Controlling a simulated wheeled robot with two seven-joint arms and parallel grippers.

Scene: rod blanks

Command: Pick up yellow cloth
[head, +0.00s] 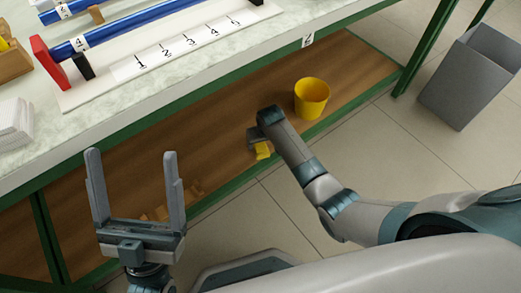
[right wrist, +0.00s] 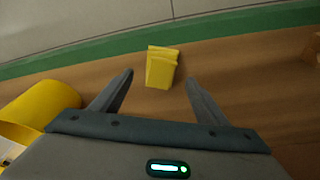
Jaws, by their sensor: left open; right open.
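The yellow cloth (head: 262,150) is a small folded piece on the brown lower shelf, partly hidden by my right gripper in the head view. In the right wrist view the cloth (right wrist: 161,67) lies just beyond and between the fingertips of my right gripper (right wrist: 158,77), near the shelf's green edge. My right gripper is open with nothing between its fingers; in the head view it reaches down over the shelf. My left gripper (head: 130,165) is open and empty, raised in front of the bench at the left.
A yellow bucket (head: 312,97) stands on the lower shelf (head: 353,72) close to my right gripper. Small wooden pieces (head: 160,213) lie further left on the shelf. The bench top (head: 40,160) is above. A grey bin (head: 470,75) stands on the floor at the right.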

